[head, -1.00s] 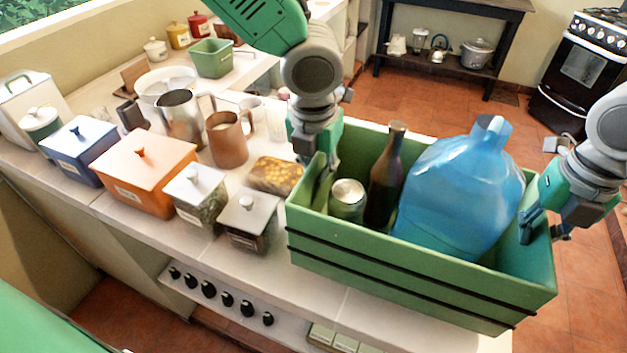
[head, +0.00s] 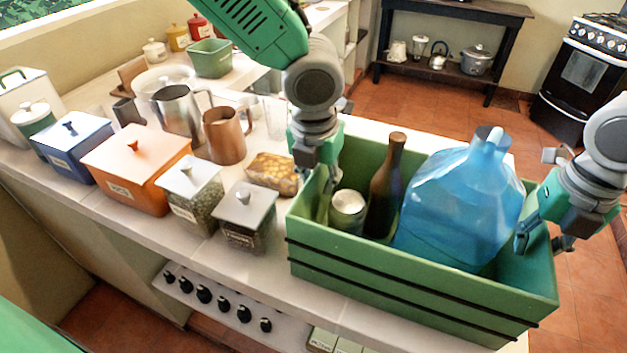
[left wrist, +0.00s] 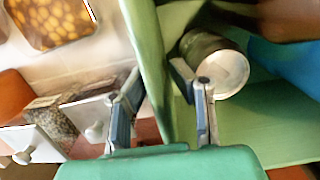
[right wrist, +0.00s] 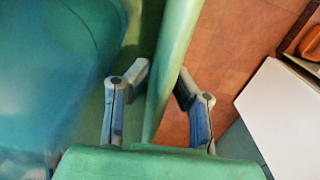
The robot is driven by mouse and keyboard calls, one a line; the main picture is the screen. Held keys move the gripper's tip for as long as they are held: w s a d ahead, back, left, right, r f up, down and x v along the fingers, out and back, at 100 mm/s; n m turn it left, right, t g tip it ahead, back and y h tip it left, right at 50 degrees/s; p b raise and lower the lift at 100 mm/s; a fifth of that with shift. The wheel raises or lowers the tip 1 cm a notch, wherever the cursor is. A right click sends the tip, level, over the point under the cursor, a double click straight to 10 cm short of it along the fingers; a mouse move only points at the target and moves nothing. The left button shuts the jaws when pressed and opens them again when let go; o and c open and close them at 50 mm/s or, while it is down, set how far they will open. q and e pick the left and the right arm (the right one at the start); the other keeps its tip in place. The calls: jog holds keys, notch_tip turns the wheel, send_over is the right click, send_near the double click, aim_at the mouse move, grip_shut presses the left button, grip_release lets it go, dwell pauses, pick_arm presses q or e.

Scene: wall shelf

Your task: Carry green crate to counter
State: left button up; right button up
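The green crate (head: 390,285) is in the right half of the head view, at the counter's right part. It holds a can (head: 347,210), a dark bottle (head: 386,190) and a large blue jug (head: 455,215). I cannot tell whether its underside touches the counter (head: 215,262). My left gripper (left wrist: 157,78) is shut on the crate's left end wall, one finger on each side; the can shows beside it in the left wrist view (left wrist: 222,70). My right gripper (right wrist: 163,75) is shut on the right end wall, one finger inside and one outside.
Left of the crate stand a jar (head: 247,220), a food package (head: 273,175), an orange box (head: 135,170), a blue box (head: 75,145) and a copper mug (head: 225,135). Stove knobs (head: 222,303) are on the counter front. Open tiled floor (head: 430,105) lies behind.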

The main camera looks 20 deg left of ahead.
pick_arm(q)
jog(key=shift+s+r, duration=0.1)
jog(key=shift+r, duration=0.05)
pick_arm(e)
jog(key=shift+s+r, duration=0.1)
jog(key=shift+r, duration=0.05)
pick_arm(q)
jog(key=shift+r, duration=0.3)
jog(key=r, duration=0.7)
jog(key=s+r, duration=0.1)
jog(key=r, duration=0.3)
jog(key=shift+s, duration=0.1)
pick_arm(e)
jog(key=shift+r, duration=0.2)
notch_tip(320, 180, up, 12)
jog(key=shift+f, duration=0.25)
pick_arm(q)
jog(key=shift+s, duration=0.1)
pick_arm(e)
jog(key=shift+f, duration=0.1)
